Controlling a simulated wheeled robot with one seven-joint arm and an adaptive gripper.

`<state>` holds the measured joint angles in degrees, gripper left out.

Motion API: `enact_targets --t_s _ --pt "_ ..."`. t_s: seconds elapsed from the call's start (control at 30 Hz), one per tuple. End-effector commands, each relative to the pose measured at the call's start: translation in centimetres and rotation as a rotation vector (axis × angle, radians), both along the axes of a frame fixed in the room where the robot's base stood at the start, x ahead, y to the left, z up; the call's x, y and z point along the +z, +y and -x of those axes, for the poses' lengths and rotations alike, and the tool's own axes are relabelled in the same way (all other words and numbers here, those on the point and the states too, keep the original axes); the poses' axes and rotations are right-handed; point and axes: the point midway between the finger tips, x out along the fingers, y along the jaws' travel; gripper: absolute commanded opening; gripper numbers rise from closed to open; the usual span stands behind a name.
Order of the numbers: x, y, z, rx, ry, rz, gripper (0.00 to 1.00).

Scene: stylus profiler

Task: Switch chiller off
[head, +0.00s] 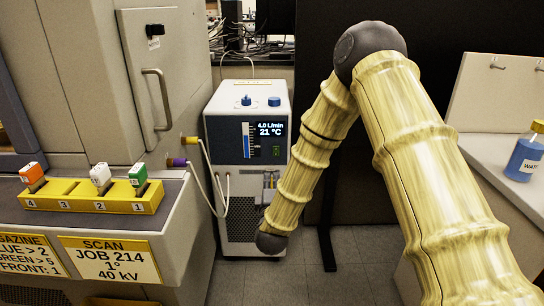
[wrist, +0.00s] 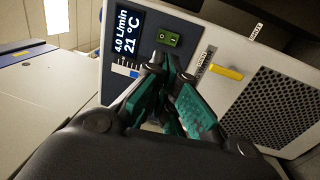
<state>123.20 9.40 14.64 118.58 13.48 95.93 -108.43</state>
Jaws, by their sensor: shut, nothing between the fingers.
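The chiller (head: 222,110) is a white and dark-blue box standing on the floor between the grey cabinet and my arm. Its lit display (head: 270,129) reads 4.0 L/min and 21 °C. A small green rocker switch (head: 276,151) sits below the display; it also shows in the wrist view (wrist: 169,37). My gripper (wrist: 165,62) has its green-padded fingers together and empty. In the wrist picture, its tips appear just below the switch, over the panel; contact cannot be told. In the head view my gripper cannot be made out.
The grey cabinet (head: 178,60) stands close on the chiller's left, with hoses (head: 212,170) between them. A yellow handle (wrist: 226,72) is beside the panel. A counter with a blue bottle (head: 524,158) is at right. Floor (head: 350,270) is clear in front.

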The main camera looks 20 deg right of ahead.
Motion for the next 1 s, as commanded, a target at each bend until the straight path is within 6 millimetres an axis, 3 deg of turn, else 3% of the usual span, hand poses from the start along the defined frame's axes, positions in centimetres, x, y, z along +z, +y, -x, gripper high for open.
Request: enact_targets --t_s 0.27,1.0 --pt "0.1 -0.5 -1.6 0.0 -0.002 -0.004 0.0" --pt "1.3 -3.6 -12.2 0.0 0.0 -0.004 0.0"
